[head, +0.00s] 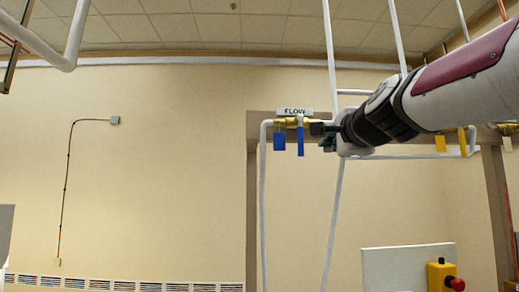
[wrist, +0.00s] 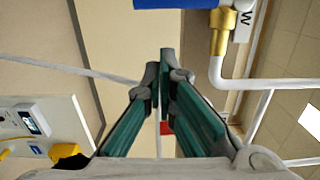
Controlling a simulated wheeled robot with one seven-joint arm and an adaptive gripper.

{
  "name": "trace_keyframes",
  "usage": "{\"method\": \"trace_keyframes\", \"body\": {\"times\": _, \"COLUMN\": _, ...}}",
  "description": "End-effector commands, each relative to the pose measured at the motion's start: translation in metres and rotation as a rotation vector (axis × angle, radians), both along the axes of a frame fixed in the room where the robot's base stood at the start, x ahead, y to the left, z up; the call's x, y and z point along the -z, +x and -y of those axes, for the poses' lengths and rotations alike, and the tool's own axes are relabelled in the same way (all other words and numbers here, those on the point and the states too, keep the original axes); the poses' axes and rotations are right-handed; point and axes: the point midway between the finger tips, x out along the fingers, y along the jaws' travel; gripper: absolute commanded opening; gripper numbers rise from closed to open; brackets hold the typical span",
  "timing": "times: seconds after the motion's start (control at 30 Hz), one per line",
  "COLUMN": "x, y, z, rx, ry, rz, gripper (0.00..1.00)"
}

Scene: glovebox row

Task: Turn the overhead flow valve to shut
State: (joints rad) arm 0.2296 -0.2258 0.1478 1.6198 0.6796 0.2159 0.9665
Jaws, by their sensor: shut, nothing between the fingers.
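The flow valve is a brass body (head: 288,122) on a white pipe high on the wall, under a white FLOW label (head: 294,111). A narrow blue lever (head: 300,141) hangs down from it, with a wider blue piece (head: 279,141) to its left. My gripper (head: 318,129) is just right of the lever at valve height; whether it touches is unclear in the head view. In the wrist view my teal-sided gripper (wrist: 160,55) is shut and empty. A blue part (wrist: 175,3) lies past the fingertips, cut off by the top edge, beside a brass fitting (wrist: 221,32).
Yellow pieces (head: 462,141) hang at another valve on the right, behind my arm. White pipes (head: 334,210) run vertically near the gripper. A yellow box with a red button (head: 440,277) stands at lower right beside a white panel (head: 400,268). The wall at left is mostly clear.

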Motion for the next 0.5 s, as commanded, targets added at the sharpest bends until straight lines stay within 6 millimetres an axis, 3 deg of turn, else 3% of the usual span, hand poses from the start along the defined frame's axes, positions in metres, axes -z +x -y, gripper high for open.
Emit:
{"method": "trace_keyframes", "body": {"times": 0.07, "x": 0.001, "y": 0.005, "z": 0.003, "rx": 0.0, "ry": 0.001, "rz": 0.0, "gripper": 0.0}}
{"method": "trace_keyframes", "body": {"times": 0.5, "x": -0.001, "y": -0.063, "z": 0.006, "rx": 0.0, "ry": 0.0, "rz": 0.004, "gripper": 0.0}}
